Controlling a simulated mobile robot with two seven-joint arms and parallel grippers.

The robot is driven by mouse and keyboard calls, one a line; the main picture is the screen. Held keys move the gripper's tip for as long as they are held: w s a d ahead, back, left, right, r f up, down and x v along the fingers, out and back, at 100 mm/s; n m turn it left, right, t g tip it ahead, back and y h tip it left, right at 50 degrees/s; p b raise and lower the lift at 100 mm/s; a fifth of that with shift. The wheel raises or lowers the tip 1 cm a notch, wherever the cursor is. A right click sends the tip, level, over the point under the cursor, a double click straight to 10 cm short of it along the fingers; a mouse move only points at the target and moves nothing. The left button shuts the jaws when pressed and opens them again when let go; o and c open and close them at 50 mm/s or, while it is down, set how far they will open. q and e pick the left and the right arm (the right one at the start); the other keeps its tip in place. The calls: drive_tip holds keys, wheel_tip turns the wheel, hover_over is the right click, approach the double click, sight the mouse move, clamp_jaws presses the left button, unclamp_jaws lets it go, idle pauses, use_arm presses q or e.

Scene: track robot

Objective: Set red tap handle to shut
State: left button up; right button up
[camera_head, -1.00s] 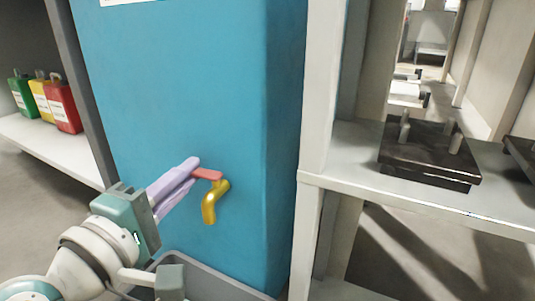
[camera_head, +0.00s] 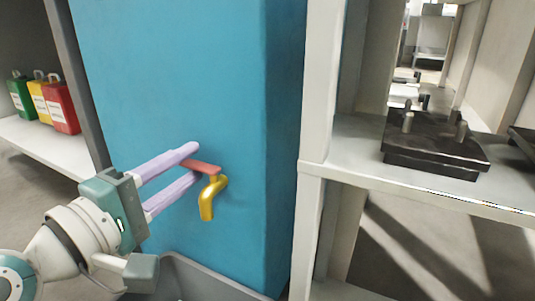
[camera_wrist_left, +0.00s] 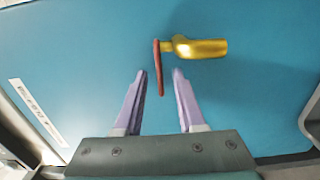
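The red tap handle (camera_head: 204,168) is a flat bar on top of the yellow tap (camera_head: 208,198), which sticks out of the blue tank (camera_head: 190,80). In the head view the handle points left from the tap. My left gripper (camera_head: 196,162) is open, with one lavender finger above the handle and one below it. In the left wrist view the red handle (camera_wrist_left: 159,68) lies between the two separated fingertips (camera_wrist_left: 159,74), with visible gaps on both sides. The yellow tap (camera_wrist_left: 200,48) is just beyond the right fingertip. My right gripper is not in view.
A grey tray (camera_head: 190,276) sits below the tap. A pale shelf (camera_head: 360,165) with a dark metal fixture (camera_head: 435,150) stands at right. Green, yellow and red canisters (camera_head: 62,107) stand on a left shelf (camera_head: 50,148). The tank face around the tap is clear.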

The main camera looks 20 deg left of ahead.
use_arm(q)
drive_tip(key=shift+s, duration=0.1)
drive_tip(key=s+p, duration=0.3)
drive_tip(key=s, duration=0.6)
drive_tip(key=shift+s+a, duration=0.4)
drive_tip(key=shift+a, duration=0.05)
